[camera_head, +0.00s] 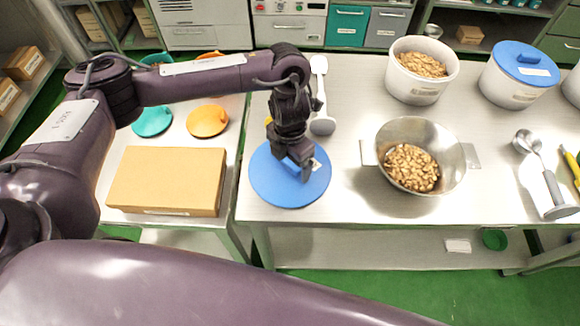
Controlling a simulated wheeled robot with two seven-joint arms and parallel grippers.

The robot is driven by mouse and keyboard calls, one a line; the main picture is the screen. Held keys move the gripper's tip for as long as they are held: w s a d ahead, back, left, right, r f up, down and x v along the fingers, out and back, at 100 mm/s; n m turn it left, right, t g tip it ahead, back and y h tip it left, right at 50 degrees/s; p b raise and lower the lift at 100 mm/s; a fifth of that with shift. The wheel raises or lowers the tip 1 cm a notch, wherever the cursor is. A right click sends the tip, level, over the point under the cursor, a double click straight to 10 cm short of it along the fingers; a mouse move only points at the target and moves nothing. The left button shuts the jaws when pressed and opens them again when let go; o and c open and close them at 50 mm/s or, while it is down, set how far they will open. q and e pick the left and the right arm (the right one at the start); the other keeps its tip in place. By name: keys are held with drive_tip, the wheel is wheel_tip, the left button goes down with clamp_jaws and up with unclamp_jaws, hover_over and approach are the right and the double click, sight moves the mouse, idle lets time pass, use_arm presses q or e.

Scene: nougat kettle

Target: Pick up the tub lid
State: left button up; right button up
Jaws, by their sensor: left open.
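The blue round tub lid (265,185) lies flat on the steel table near its front left corner. A white tub (420,88) without a lid, full of nuts, stands at the back. Another white tub (512,92) to its right wears a blue lid (527,62). My right gripper is not in view.
A steel pan (450,165) with nuts stands right of the lid. A white spatula (321,100) lies behind my gripper. A cardboard box (168,180), a teal lid (152,121) and an orange lid (207,121) are on the left table. Metal utensils (550,180) lie at right.

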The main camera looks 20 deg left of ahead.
use_arm(q)
drive_tip(key=c, duration=1.2)
drive_tip(key=shift+o, duration=0.2)
